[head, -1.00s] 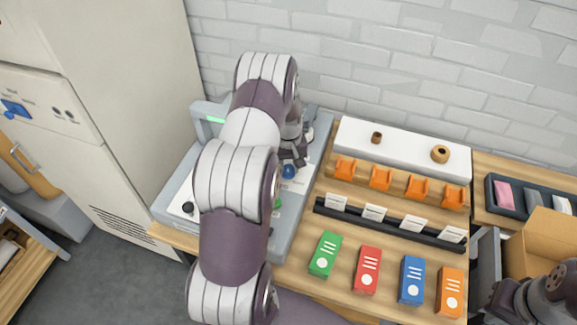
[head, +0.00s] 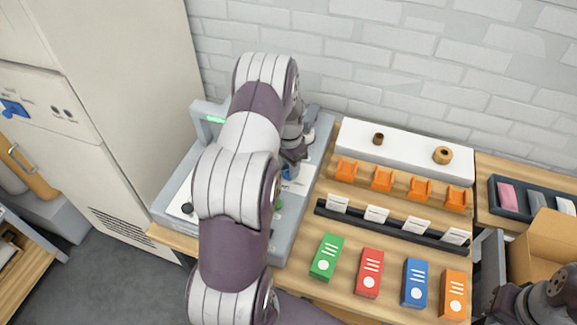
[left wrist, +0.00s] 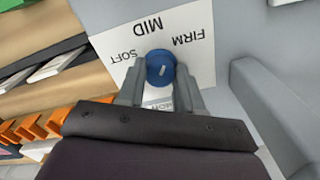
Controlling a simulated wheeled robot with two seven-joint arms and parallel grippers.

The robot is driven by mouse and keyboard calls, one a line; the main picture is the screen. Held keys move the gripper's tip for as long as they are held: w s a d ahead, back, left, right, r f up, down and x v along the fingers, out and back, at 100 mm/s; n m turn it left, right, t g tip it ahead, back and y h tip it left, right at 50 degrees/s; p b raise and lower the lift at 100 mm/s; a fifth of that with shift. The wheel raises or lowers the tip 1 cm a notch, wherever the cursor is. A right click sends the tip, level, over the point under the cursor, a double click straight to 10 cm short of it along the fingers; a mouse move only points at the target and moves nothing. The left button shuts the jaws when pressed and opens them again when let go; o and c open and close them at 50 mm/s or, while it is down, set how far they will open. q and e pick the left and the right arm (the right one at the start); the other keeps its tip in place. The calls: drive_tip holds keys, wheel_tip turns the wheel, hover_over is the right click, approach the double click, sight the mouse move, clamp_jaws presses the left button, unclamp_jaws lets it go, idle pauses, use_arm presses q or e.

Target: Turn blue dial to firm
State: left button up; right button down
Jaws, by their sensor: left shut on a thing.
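The blue dial (left wrist: 158,66) sits on a white label plate (left wrist: 120,42) printed SOFT, MID and FIRM. A short white mark shows on the dial's top. I cannot tell surely which word it points to. My left gripper (left wrist: 161,74) is shut on the dial, one finger on each side. In the head view, the dial (head: 289,172) shows just below my left gripper (head: 292,156), partly hidden by it. My left arm covers much of the grey machine (head: 296,215). Part of my right arm shows at the lower right; its fingers do not show.
To the right, a bench holds orange holders (head: 382,179), a black card rail (head: 392,222) and several coloured boxes (head: 368,272). A raised grey part (left wrist: 272,110) stands close to the gripper's right.

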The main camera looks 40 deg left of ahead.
use_arm(q)
drive_tip(key=m, duration=0.4)
drive_tip(key=shift+w+a+r+m, duration=0.1)
drive_tip(key=shift+w+r+m, duration=0.05)
drive_tip(key=shift+m, duration=0.25)
idle(0.4)
drive_tip(key=o, duration=0.9)
drive_tip(key=shift+o, duration=0.7)
wheel_tip(320, 180, up, 12)
drive_tip(key=b, duration=0.2)
drive_tip(key=shift+r+b, duration=0.25)
drive_tip(key=shift+b, duration=0.1)
